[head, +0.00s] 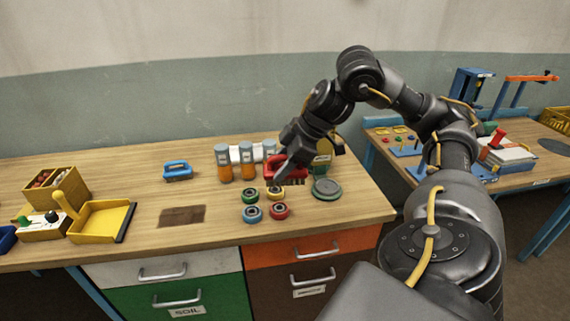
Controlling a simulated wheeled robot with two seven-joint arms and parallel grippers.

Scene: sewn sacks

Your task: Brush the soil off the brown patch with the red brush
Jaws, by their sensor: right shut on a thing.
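The brown patch (182,216) is a flat dark rectangle on the wooden bench top, left of centre. Its surface looks unevenly dark; I cannot make out separate soil grains. My right gripper (284,166) is shut on the red brush (291,173), to the right of the patch and behind the coloured rings. The brush's dark bristles point down; I cannot tell whether they touch the bench. The gripper hides part of the brush. My left gripper is not in view.
A blue brush (177,171) lies behind the patch. A yellow dustpan (101,220) is to its left. Coloured rings (250,195), a grey-green disc (326,189) and orange jars (224,163) stand to its right. The wood around the patch is clear.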

